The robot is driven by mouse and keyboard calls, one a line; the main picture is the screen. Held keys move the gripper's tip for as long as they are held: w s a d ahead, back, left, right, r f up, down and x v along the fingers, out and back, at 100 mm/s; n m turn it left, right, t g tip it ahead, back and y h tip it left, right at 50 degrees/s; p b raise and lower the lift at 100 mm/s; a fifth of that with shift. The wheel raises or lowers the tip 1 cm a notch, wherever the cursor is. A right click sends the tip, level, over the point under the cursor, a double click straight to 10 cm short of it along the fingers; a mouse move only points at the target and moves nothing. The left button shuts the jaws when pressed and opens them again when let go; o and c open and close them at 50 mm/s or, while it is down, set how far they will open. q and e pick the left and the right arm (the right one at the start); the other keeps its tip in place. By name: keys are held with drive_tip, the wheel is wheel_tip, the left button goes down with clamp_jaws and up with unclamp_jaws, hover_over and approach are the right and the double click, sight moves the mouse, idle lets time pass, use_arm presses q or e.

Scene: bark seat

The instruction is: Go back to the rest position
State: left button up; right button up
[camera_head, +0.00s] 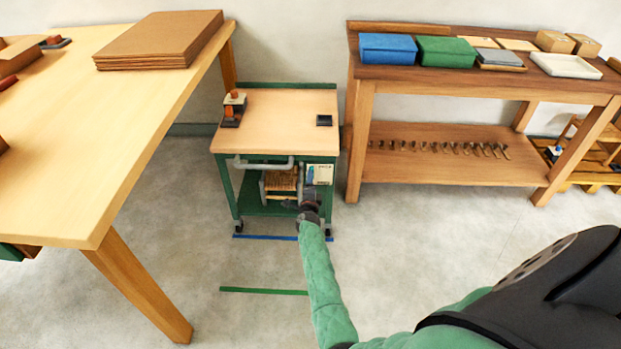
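My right arm comes in from the lower right and reaches toward the green cart (275,110) with a pale wooden top. My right gripper (309,202) is small and dark in this view, in front of the cart's lower part. I cannot tell whether its fingers are open or shut, or whether it touches anything. A small stool with a woven seat (281,181) shows in the cart's lower space, partly hidden behind the gripper. My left gripper is not in view.
A pale table (120,110) with a stack of brown sheets (160,38) stands left. A wooden workbench (450,78) with a blue box (388,47) and green box (446,51) stands right. A blue strip and a green strip (264,291) mark the otherwise open floor before the cart.

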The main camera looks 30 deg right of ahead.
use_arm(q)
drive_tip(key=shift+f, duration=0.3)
use_arm(e)
drive_tip(key=shift+v, duration=0.75)
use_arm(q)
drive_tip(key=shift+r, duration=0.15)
